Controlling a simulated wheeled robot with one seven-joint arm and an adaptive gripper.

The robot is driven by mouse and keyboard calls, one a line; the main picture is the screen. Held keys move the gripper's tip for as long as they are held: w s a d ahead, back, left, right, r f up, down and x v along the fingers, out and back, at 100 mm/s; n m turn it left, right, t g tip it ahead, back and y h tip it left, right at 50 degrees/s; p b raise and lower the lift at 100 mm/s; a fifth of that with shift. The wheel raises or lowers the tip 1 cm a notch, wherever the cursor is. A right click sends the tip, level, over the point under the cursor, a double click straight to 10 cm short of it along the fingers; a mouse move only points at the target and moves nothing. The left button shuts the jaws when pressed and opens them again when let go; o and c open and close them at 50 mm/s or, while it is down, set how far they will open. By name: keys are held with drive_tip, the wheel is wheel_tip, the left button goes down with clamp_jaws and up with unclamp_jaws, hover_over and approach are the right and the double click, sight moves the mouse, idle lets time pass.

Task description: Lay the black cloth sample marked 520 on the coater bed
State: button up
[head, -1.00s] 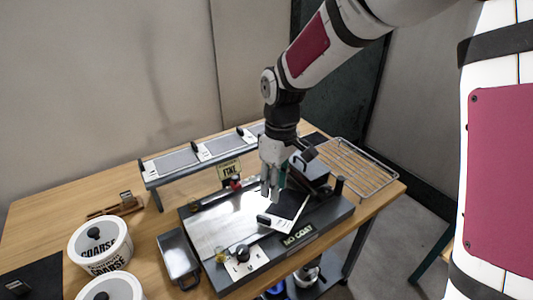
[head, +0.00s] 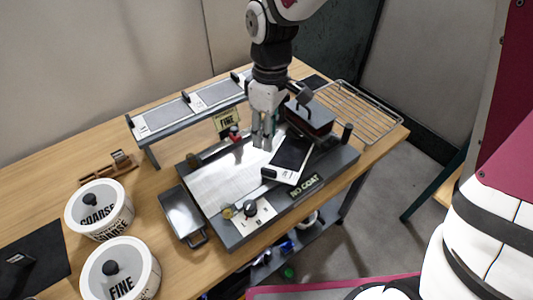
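A black cloth sample (head: 292,153) with a white end strip lies tilted on the right part of the grey coater, beside the NO COAT label (head: 305,187). A small black tab sits at its near left corner. Its number is too small to read. The coater bed (head: 222,185) is a bare, shiny silver plate left of the sample. My gripper (head: 264,146) points down above the far right part of the bed, just left of the sample. Its two fingers look close together. I see nothing clearly between them, but cannot tell whether they are shut.
A dark block with a handle (head: 309,118) and a black post (head: 347,132) stand at the coater's right. A raised rack (head: 188,112) runs behind, a wire rack (head: 362,112) lies right. A metal tray (head: 182,212) and COARSE (head: 98,215) and FINE (head: 122,280) tubs stand left.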

sight(266, 169)
drive_tip(key=f, duration=1.1)
drive_tip(key=shift+s+a+f, duration=0.15)
drive_tip(key=shift+s+f, duration=0.1)
drive_tip(key=shift+s, duration=0.1)
clamp_jaws()
